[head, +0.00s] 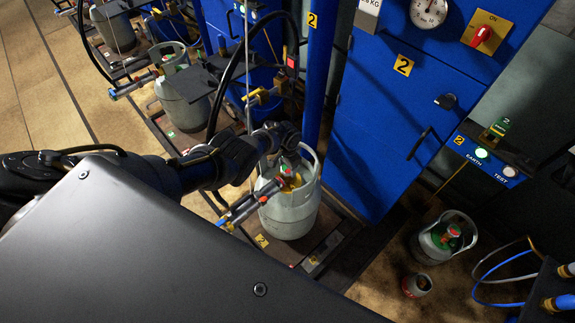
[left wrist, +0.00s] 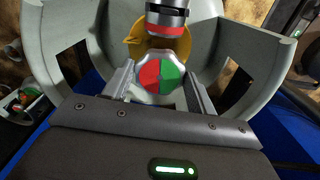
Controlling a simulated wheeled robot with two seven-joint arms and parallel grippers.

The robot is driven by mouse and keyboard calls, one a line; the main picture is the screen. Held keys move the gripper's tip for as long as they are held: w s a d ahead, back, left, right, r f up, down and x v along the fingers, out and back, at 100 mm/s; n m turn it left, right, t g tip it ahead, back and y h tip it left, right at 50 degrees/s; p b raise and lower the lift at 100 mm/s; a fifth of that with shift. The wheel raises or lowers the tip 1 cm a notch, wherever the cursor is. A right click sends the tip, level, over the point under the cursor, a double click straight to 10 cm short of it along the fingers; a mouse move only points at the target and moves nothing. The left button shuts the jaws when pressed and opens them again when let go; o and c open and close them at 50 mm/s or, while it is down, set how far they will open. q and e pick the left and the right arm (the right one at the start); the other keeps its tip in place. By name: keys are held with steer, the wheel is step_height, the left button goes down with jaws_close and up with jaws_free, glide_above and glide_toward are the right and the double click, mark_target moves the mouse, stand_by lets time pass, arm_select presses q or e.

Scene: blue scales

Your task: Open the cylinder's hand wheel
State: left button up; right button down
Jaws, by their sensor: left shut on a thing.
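In the head view my left gripper (head: 284,160) partly hides the wheel. A yellow part and a red-ringed metal fitting (left wrist: 166,18) are beside the wheel. My right gripper is not in view.
A blue cabinet (head: 375,130) with a dial (head: 428,12) and a red switch (head: 482,34) stands behind the cylinder. Another cylinder (head: 443,238) and a small can (head: 416,285) are on the floor at right. More cylinders on scales stand at upper left. A hose fitting (head: 238,212) reaches the cylinder's valve.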

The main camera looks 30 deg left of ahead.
arm_select(q)
steer(key=n, duration=0.3)
steer(key=shift+d+n, duration=0.1)
steer(key=shift+n, duration=0.2)
steer(key=n, duration=0.3)
steer(key=shift+n+p, duration=0.3)
steer(key=n, duration=0.3)
steer(key=shift+n, duration=0.4)
steer(key=shift+w+n+b, duration=0.1)
steer(key=shift+n+b, duration=0.2)
steer(key=shift+n, duration=1.9)
steer(key=o, duration=1)
